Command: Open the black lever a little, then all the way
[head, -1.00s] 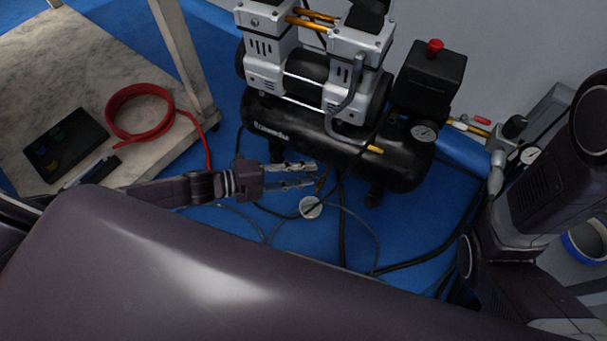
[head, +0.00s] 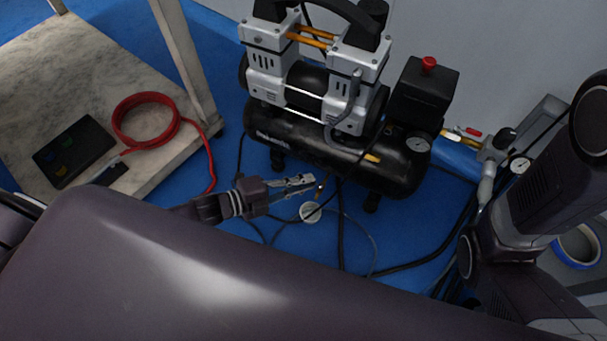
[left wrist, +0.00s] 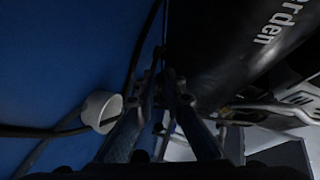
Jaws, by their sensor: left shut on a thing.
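My left gripper (head: 308,184) reaches in from the left, low in front of the black compressor tank (head: 272,124). In the left wrist view the fingers (left wrist: 165,82) converge on a small dark thing just under the tank (left wrist: 225,50). This appears to be the black lever, mostly hidden by the fingers, so its angle cannot be told. My right arm stands at the right of the head view; its gripper is not in view.
Dark hoses cross the floor nearby. A table (head: 60,62) with a red hose (head: 146,143) and black tray (head: 75,150) stands left.

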